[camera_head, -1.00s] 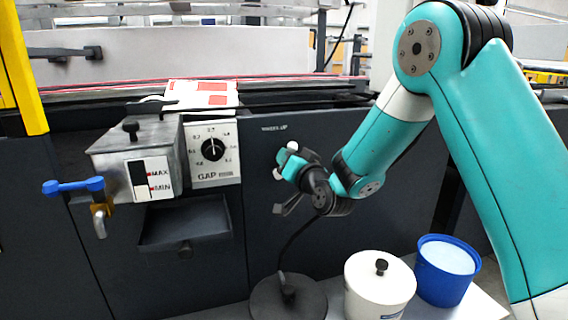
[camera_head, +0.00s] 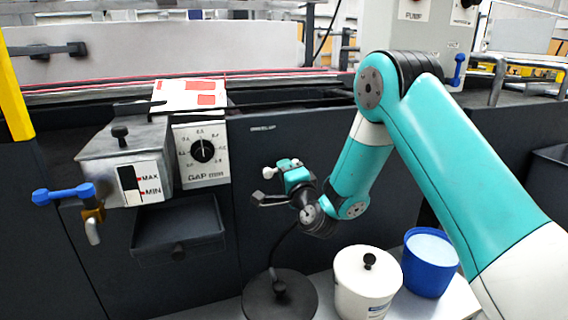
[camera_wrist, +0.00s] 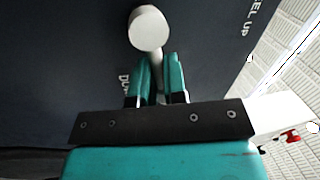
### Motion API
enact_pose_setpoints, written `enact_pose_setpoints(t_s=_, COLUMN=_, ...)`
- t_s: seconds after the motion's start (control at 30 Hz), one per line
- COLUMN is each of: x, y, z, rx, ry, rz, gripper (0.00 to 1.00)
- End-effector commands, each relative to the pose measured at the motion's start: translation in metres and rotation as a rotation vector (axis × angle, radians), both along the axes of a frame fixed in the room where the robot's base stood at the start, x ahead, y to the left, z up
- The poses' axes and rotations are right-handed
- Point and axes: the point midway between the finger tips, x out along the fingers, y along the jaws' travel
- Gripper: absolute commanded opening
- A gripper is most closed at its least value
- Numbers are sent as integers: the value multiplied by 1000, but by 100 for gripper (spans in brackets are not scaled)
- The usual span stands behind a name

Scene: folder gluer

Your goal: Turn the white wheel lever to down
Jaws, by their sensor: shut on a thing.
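The white wheel lever shows a round white part (camera_head: 268,173) on the dark machine panel in the head view, just left of my gripper. In the wrist view, the white round part (camera_wrist: 149,28) lies just beyond my fingertips, and a pale shaft runs from it back between the fingers. My gripper (camera_wrist: 157,75) has its teal fingers shut on that shaft. In the head view, my gripper (camera_head: 292,170) is at the panel below the "WHEELS UP" label. The wrist view shows that label at right and a "DOWN" label left of the fingers, partly hidden. The gripped part is mostly hidden.
A metal box with a black knob (camera_head: 122,160) and a blue-handled tap (camera_head: 65,194) stand left. A GAP dial (camera_head: 202,150) and an open drawer (camera_head: 178,240) are beside it. Below my arm are a white lidded pot (camera_head: 365,290) and a blue bucket (camera_head: 430,268).

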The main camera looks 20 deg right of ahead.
Motion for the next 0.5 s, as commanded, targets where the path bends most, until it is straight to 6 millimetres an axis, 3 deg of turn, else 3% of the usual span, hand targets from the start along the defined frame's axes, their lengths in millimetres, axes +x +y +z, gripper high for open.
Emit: enact_pose_setpoints(t_s=0.5, x=1, y=-8, z=-6, rx=172, ry=-9, rz=-15, gripper=0)
